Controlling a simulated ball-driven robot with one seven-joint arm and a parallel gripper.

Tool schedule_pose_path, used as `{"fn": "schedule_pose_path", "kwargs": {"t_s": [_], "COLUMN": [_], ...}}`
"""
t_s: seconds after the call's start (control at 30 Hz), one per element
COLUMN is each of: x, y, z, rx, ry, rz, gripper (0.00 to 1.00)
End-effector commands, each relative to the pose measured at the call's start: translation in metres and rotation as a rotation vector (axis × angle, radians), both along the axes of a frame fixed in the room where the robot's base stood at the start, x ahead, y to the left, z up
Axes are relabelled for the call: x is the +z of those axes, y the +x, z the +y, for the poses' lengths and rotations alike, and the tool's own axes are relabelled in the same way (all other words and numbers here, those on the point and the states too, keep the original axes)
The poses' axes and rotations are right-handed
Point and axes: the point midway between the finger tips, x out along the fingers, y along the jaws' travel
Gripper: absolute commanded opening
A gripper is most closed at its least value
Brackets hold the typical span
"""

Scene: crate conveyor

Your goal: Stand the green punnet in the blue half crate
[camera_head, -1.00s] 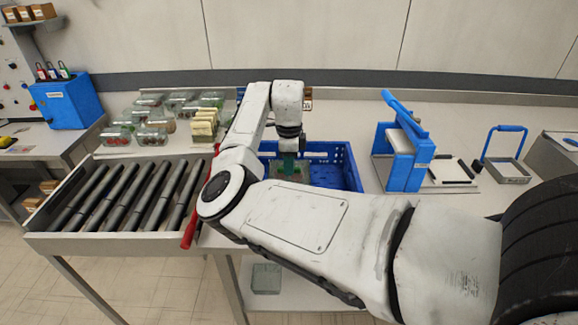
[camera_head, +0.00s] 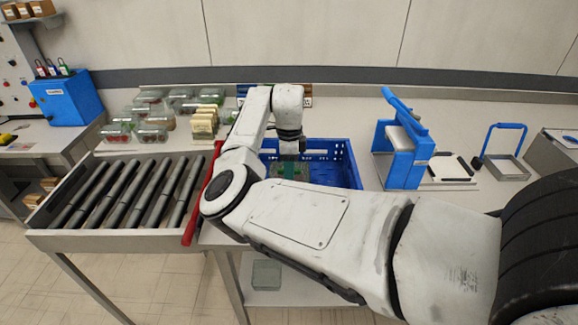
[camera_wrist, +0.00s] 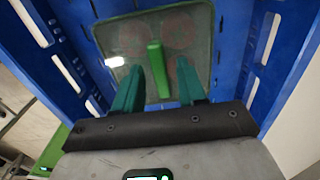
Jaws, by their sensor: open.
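The green punnet (camera_wrist: 190,35) is a clear lidded box with a green strip on top and reddish round contents. In the wrist view it sits inside the blue half crate (camera_wrist: 72,75), between its side walls. My gripper (camera_wrist: 160,82) is open above the lid, one green finger on each side of the strip and apart from it. In the head view my gripper (camera_head: 291,150) points down into the crate (camera_head: 347,168). My arm hides the crate's front left part. I cannot tell how flat the punnet rests on the crate floor.
Several clear punnets (camera_head: 152,133) and a stack of cartons (camera_head: 203,122) stand behind the roller conveyor (camera_head: 125,195). A red bar (camera_head: 204,192) lies at the conveyor's right end. A blue sealing device (camera_head: 403,155) stands right of the crate. The bench between them has little room.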

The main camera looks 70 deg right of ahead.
Motion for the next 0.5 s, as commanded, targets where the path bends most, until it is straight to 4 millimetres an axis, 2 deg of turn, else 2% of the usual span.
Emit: {"fn": "schedule_pose_path", "kwargs": {"t_s": [0.13, 0.23, 0.5], "x": [0.006, 0.018, 0.072], "y": [0.0, 0.0, 0.0], "z": [0.0, -0.001, -0.001], "rx": [-0.001, -0.002, -0.002], "ry": [-0.001, -0.002, -0.003], "rz": [0.0, -0.002, -0.003], "gripper": [0.41, 0.41, 0.41]}}
